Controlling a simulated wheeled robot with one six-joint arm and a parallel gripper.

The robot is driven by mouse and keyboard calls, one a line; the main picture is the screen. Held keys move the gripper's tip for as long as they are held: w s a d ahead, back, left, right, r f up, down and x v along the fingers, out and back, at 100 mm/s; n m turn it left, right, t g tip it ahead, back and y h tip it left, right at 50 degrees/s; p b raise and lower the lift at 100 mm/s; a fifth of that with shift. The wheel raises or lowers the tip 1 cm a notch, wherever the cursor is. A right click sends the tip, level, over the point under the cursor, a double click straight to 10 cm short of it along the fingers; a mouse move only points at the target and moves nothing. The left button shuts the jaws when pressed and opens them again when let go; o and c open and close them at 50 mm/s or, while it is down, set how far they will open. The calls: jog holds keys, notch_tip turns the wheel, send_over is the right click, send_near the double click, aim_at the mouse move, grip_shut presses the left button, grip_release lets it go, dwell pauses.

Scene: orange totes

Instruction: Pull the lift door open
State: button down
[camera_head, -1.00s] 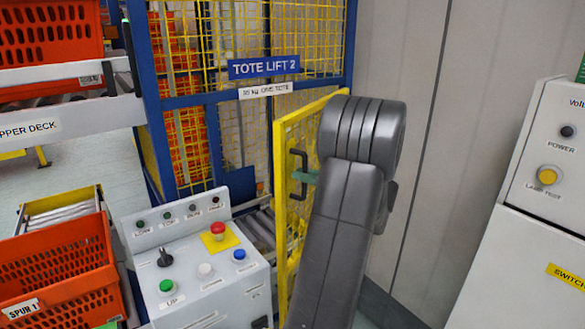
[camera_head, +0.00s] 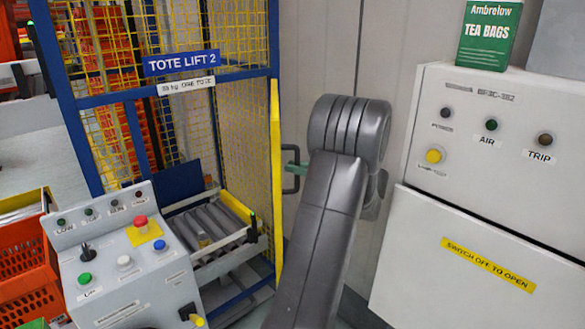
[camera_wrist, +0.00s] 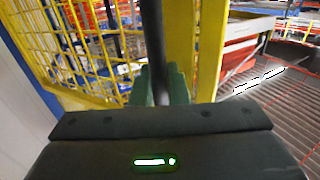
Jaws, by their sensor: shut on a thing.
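The lift door (camera_head: 276,190) has a yellow frame and now stands swung out, seen nearly edge-on in the head view. Its dark handle (camera_head: 292,172) sticks out on the right side of the frame. My gripper (camera_head: 297,168) has green fingers and is shut on the handle; my arm hides part of it. In the wrist view the handle (camera_wrist: 153,50) is a dark upright bar between the green fingers, with the yellow door frame (camera_wrist: 208,50) just beyond. The tote lift (camera_head: 180,66) is a blue frame with yellow mesh, and its roller bed (camera_head: 205,225) shows through the opening.
A control console (camera_head: 125,260) with buttons stands in front of the lift. An orange tote (camera_head: 25,280) is at the left. A white cabinet (camera_head: 470,220) with a green tea bags box (camera_head: 489,35) on top stands at the right, beyond my arm.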

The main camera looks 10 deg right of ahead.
jog(key=c, duration=1.5)
grip_release()
jog(key=shift+r, duration=0.1)
